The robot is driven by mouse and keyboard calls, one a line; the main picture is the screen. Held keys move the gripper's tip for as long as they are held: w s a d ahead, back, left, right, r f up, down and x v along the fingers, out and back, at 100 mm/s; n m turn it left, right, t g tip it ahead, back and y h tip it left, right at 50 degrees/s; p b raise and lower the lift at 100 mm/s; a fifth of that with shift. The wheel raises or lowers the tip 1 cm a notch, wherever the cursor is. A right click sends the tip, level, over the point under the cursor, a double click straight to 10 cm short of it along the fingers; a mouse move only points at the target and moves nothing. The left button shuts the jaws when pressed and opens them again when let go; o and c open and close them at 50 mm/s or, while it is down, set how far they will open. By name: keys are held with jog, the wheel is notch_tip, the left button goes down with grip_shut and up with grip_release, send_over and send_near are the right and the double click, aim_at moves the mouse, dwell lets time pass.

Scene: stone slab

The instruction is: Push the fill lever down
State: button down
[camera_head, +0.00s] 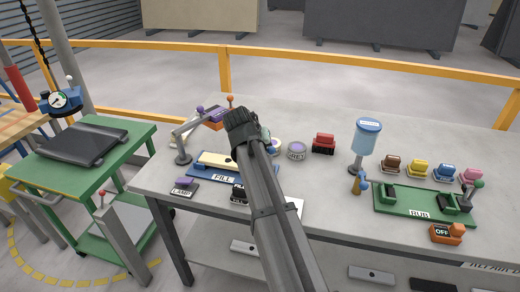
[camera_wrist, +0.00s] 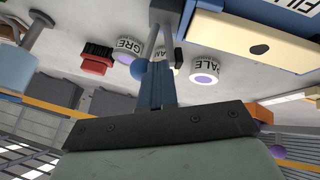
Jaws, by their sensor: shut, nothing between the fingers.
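The fill station is a blue plate lettered FILL (camera_head: 222,178) with a cream box (camera_head: 213,160) on it, left of my arm. The cream box also fills the upper right of the wrist view (camera_wrist: 240,40). The fill lever seems to be the thin grey rod with a blue ball knob (camera_wrist: 138,68) in the wrist view; the head view hides it behind my arm. My gripper (camera_head: 243,128) is over the right side of the station. Its fingers (camera_wrist: 163,88) are shut and empty, close beside the blue knob; I cannot tell whether they touch.
Round labelled tins (camera_head: 296,150) and a red brush-like block (camera_head: 323,143) stand right of my gripper. A jointed lamp arm (camera_head: 183,150) stands left. A blue dispenser (camera_head: 367,140) and a green RUB tray (camera_head: 415,207) lie farther right. The bench's front middle is partly hidden by my arm.

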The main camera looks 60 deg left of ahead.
aim_at(272, 153)
jog(key=w+d+g+y, duration=0.1)
jog(key=w+d+m+g+y, duration=0.1)
jog(key=shift+w+d+r, duration=0.15)
jog(key=shift+d, duration=0.15)
jog(key=w+d+f+m+g+y, duration=0.2)
jog(key=w+d+f+g+y, duration=0.2)
jog(key=w+y, duration=0.1)
jog(key=shift+d+m, duration=0.3)
jog(key=shift+d, duration=0.1)
dwell(0.4)
jog(key=shift+w+d+f, duration=0.1)
jog(key=shift+d+f, duration=0.05)
jog(key=shift+f, duration=0.05)
dwell(0.4)
jog(key=s+v, duration=0.1)
jog(key=v, duration=1.1)
jog(key=shift+r, duration=0.45)
jog(key=shift+a, duration=0.25)
